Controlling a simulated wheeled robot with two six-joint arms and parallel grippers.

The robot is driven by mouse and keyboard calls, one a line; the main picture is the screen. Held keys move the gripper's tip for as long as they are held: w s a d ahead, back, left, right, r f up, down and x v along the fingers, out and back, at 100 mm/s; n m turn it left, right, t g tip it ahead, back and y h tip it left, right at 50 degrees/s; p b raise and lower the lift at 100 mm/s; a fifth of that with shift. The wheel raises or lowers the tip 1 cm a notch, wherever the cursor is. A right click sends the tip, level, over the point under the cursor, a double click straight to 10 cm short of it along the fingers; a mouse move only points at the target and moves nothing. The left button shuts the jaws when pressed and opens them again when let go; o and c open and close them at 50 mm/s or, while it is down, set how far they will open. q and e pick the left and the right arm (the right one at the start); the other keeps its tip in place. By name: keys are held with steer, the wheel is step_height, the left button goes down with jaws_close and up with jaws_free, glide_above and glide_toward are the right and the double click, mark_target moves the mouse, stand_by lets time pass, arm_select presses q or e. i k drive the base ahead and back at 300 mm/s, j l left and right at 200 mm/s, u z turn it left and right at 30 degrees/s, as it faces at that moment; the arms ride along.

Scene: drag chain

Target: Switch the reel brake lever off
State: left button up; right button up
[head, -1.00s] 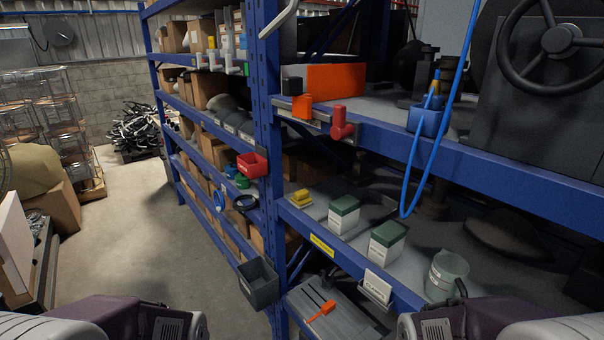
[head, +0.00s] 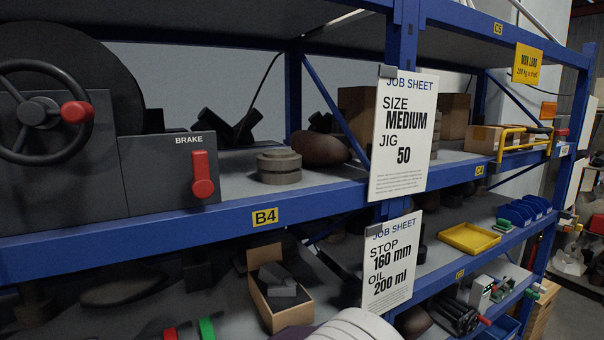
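The red reel brake lever (head: 203,176) is on a dark grey box labelled BRAKE (head: 172,170), on the upper shelf at the left. Its slot runs vertically and the thick red knob sits at the lower end. Beside it on the left is a dark handwheel (head: 40,113) with a red knob, in front of a large dark round reel (head: 75,60). Neither gripper shows in the head view. Only a pale rounded part of my own arm shows at the bottom middle.
Two job sheets (head: 403,135) hang from the blue upright and cover part of the shelves. The blue shelf beam (head: 330,195) runs below the brake box. A yellow tray (head: 469,238) and an open cardboard box (head: 275,305) sit on the lower shelf.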

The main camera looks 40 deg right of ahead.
mark_target(202, 186)
steer(key=z, duration=0.9)
